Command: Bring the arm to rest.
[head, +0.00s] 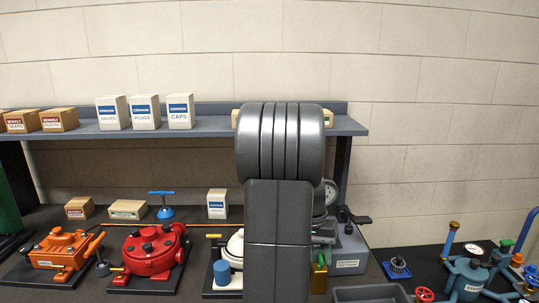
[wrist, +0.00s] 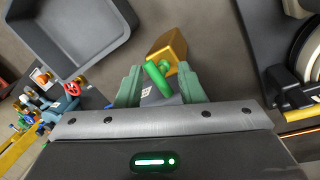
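My gripper (wrist: 160,80) shows in the wrist view with its two grey-green fingers spread apart. A brass block with a bright green handle (wrist: 157,77) lies beyond and between the fingertips, with gaps visible on both sides of the handle. I cannot tell how far below the fingertips it is. In the head view the brass block (head: 319,279) stands just right of my dark arm, which fills the middle of the picture.
A grey tray (wrist: 75,30) lies beside the brass block. A cream motor (head: 234,245) on a black base is partly behind my arm. Red (head: 150,250) and orange (head: 60,250) motors stand left; a blue-grey one (head: 468,275) stands right. A shelf (head: 210,128) with boxes runs behind.

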